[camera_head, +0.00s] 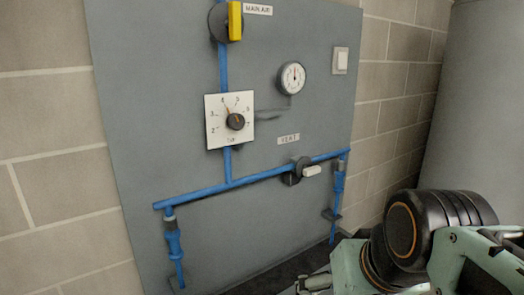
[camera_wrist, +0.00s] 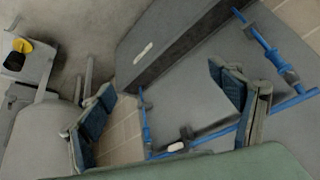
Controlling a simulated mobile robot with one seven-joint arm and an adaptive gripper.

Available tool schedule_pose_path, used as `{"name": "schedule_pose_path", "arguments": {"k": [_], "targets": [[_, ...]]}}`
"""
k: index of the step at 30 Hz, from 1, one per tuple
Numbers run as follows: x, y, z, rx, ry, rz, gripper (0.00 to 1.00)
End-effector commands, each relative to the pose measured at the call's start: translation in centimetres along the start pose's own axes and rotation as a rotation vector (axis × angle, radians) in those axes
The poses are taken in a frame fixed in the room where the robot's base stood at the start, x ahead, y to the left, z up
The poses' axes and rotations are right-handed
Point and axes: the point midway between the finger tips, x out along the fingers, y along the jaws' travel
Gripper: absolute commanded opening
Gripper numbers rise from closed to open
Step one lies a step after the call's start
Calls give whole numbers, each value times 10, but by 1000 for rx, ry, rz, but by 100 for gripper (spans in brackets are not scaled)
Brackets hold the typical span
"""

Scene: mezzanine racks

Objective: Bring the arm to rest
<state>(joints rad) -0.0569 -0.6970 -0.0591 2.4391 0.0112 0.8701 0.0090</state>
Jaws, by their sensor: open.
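My arm (camera_head: 420,250) shows at the lower right of the head view, with pale green links and a black joint with an orange ring. It is in front of the panel's lower right corner. My gripper (camera_wrist: 160,82) shows in the wrist view with its two dark blue padded fingers spread wide apart. Nothing is held between them. Beyond the fingers, the panel's lower edge and blue pipes show, tilted in the picture. I cannot tell the exact distance from the fingers to the pipes.
A grey panel (camera_head: 270,215) on a block wall carries blue pipes (camera_head: 245,180), a yellow-handled valve (camera_head: 235,20), a dial (camera_head: 236,121), a gauge (camera_head: 291,78), a white-handled vent valve (camera_head: 311,171) and a switch (camera_head: 340,61). A grey surface (camera_head: 485,110) stands at the right.

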Motion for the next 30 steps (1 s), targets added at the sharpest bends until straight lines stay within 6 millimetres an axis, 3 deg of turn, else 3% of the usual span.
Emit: {"name": "schedule_pose_path", "arguments": {"k": [2, 21, 30], "targets": [[-3, 6, 30, -22, -35, 55, 84], [-129, -3, -46, -25, -37, 48, 84], [-142, -4, -54, -25, -37, 48, 84]]}}
